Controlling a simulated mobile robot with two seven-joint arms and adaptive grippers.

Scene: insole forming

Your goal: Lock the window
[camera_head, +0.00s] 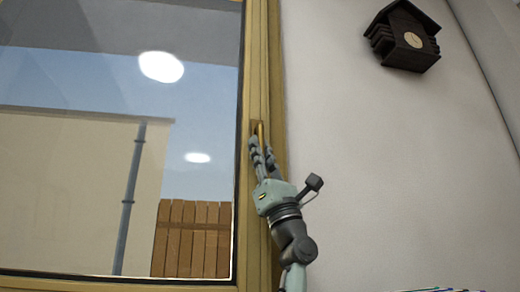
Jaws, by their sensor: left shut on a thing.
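The window (245,200) fills the left half of the head view, with a gold-brown frame around a large glass pane. Its sash looks flush with the frame. The window handle (261,131) is a brass-coloured lever on the right side of the frame, and its visible part points upright. My left gripper (256,147) reaches up from below and is shut on the handle, with its fingers covering part of it. My right gripper is not in view.
A pale plain wall (380,170) lies to the right of the window. A dark cuckoo clock (403,36) hangs high on that wall. Through the glass I see a wooden fence (192,238) and a grey pipe (130,190). Some striped colourful thing (440,290) barely shows at the bottom edge.

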